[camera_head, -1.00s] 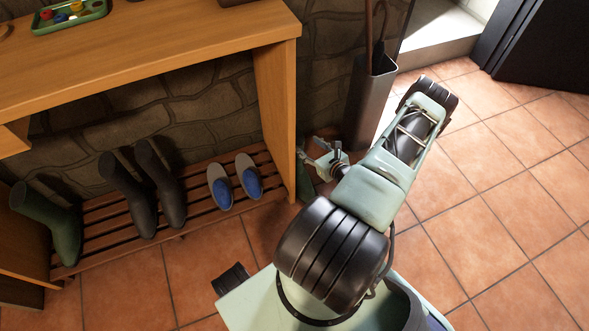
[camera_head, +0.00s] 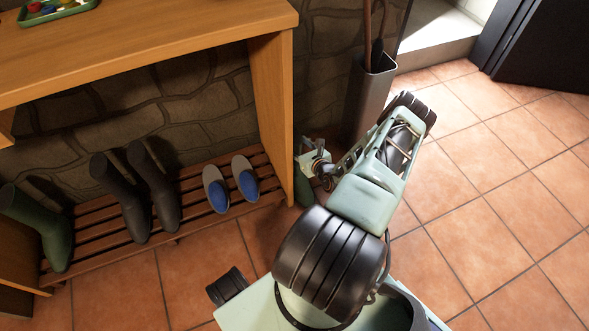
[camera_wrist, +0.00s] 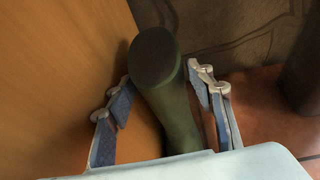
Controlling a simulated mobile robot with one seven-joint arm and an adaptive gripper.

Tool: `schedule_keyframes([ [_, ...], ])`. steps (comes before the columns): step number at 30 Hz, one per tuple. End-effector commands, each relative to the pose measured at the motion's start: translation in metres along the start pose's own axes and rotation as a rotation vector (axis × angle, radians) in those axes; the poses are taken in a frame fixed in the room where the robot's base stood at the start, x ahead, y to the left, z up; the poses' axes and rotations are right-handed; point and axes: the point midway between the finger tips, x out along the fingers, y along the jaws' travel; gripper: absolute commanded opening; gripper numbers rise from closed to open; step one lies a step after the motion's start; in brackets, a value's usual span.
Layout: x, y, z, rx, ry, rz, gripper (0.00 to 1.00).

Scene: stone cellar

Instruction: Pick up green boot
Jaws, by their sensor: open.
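A green boot (camera_wrist: 178,115) stands beside the wooden side panel in the wrist view, its dark round end toward the camera. In the head view only a small green part of it (camera_head: 304,190) shows, next to the panel and below my gripper (camera_head: 313,160). In the wrist view my gripper (camera_wrist: 163,98) is open, with one finger on each side of the boot. Whether the fingers touch it I cannot tell. Another green boot (camera_head: 45,228) stands at the left end of the slatted rack.
The rack (camera_head: 100,248) also holds dark boots (camera_head: 157,190) and blue-grey shoes (camera_head: 243,180). The wooden panel (camera_head: 270,110) stands close left of my gripper. A dark umbrella stand (camera_head: 367,95) is behind it. The tiled floor at the right is clear.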

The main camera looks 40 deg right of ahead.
Motion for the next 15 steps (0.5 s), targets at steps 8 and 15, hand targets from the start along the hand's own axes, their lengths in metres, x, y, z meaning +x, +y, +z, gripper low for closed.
schedule_keyframes([
  [8,0.026,0.0,0.0,0.0,0.0,-0.001,0.49],
  [15,0.025,0.0,0.0,0.0,0.0,0.0,0.36],
])
